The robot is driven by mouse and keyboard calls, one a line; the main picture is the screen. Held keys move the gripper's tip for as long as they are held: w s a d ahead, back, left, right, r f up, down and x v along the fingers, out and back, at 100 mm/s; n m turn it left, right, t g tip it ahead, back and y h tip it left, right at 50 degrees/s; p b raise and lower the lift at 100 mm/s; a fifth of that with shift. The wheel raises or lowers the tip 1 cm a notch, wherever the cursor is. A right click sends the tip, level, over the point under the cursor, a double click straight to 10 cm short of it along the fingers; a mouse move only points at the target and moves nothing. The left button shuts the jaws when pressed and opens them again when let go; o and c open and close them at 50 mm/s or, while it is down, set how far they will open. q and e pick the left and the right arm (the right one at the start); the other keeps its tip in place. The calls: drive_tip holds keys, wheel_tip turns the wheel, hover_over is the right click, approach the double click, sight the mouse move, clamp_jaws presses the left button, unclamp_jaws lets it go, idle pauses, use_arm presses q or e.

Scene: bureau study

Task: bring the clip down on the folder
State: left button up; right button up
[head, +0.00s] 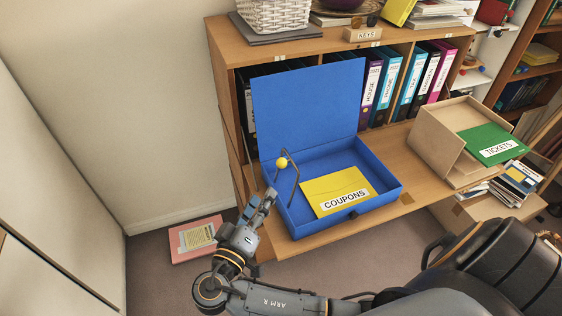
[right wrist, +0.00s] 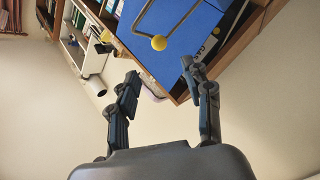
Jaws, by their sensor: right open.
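A blue box file (head: 302,102) lies with its lid raised on the wooden desk flap. A yellow folder labelled COUPONS (head: 337,192) lies flat inside it. The wire clip (head: 296,176) stands raised at the box's left side, with a yellow ball (head: 281,163) on its end. In the right wrist view the ball (right wrist: 158,43) and bent wire (right wrist: 178,22) show beyond the fingertips. My right gripper (head: 269,196) is open and empty at the box's left edge, just below the ball and apart from it. My left gripper is in neither view.
A cardboard box (head: 437,145) with a green TICKETS folder (head: 497,144) stands to the right. Binders (head: 390,85) fill the shelf behind the lid. A pink folder (head: 183,249) lies on the floor at left.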

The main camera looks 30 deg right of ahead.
sight(279, 166)
drive_tip(key=p+x, duration=0.3)
drive_tip(key=x, duration=0.9)
drive_tip(key=shift+w+d+p, duration=0.2)
drive_tip(key=shift+d+p, duration=0.15)
drive_tip(key=shift+p, duration=0.05)
drive_tip(key=shift+w+d, duration=0.25)
drive_tip(key=shift+d, duration=0.05)
clamp_jaws()
